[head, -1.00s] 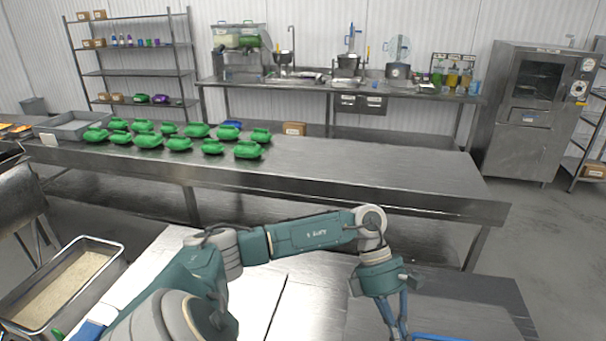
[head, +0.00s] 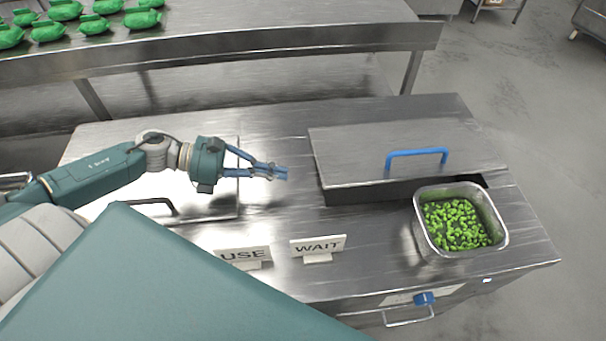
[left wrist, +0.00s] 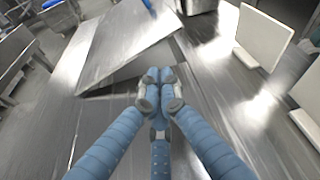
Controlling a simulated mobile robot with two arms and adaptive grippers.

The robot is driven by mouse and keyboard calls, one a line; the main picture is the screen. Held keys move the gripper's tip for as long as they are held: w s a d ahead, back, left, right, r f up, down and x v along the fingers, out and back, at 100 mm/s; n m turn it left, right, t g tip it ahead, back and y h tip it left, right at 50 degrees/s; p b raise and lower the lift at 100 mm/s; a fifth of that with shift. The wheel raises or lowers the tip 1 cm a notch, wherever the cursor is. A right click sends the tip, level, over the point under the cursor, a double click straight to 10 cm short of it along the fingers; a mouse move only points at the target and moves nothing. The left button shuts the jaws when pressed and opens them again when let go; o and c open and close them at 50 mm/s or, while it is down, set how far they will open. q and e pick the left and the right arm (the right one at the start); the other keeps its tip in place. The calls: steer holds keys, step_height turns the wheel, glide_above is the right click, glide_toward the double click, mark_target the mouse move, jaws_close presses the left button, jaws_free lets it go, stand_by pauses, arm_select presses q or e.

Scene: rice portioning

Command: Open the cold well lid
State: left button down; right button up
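The steel lid with a blue handle (head: 416,154) lies over the right part of the counter in the head view. A dark gap shows under its front edge, and it looks slightly tilted. In the left wrist view the lid (left wrist: 125,40) is at the upper left, its blue handle at the top edge. My left gripper (head: 280,173) points right, a little left of the lid and apart from it. Its fingertips meet (left wrist: 157,85) with nothing visible between them. My right gripper is not in view.
A steel pan of green pieces (head: 419,229) stands at the lid's front right corner. Signs reading USE (head: 244,254) and WAIT (head: 318,245) stand in front. A flat panel with a black handle (head: 205,205) lies left.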

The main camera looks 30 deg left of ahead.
arm_select(q)
steer(key=p+x, duration=0.1)
steer(key=x, duration=0.3)
steer(key=shift+w+d+f, duration=0.1)
steer(key=shift+w+d, duration=0.15)
steer(key=shift+w, duration=0.1)
steer(key=p+x, duration=0.1)
steer(key=x, duration=0.2)
steer(key=shift+s+f, duration=0.1)
steer(key=shift+f, duration=0.15)
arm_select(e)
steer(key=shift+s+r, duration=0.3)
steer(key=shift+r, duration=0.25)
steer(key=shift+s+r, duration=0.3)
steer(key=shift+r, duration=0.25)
arm_select(q)
steer(key=shift+a, duration=0.1)
